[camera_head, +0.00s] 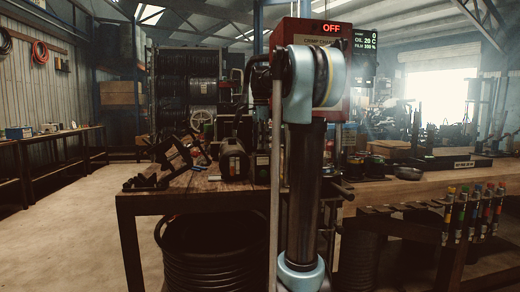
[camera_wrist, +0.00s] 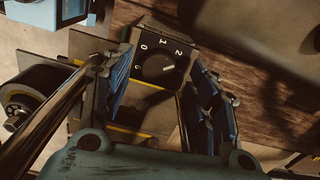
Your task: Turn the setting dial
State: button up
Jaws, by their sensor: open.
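The setting dial (camera_wrist: 157,68) shows in the wrist view as a round black knob on a dark plate marked with numbers, 0, 1 and 2 among them. A pale pointer mark on the knob points to the right. My gripper (camera_wrist: 161,72) is open, with one blue-padded finger left of the dial and the other to its right. The fingers appear apart from the knob; I cannot tell how far above it they are. In the head view my arm blocks the middle, and I cannot make out the dial or the gripper there.
A red machine (camera_head: 340,95) with a lit OFF sign stands behind my arm. The wooden bench (camera_head: 225,186) carries dark tools and parts. A rack of colored-handled tools (camera_head: 475,210) hangs at the right edge. A coiled hose (camera_head: 205,255) is under the bench. Floor is clear at left.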

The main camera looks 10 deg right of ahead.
jog(key=shift+f, duration=0.95)
jog(key=c, duration=1.1)
jog(key=shift+o, duration=0.2)
jog(key=shift+n, duration=0.4)
jog(key=shift+r+n, duration=0.1)
jog(key=shift+n, duration=2.4)
jog(key=shift+w, duration=0.1)
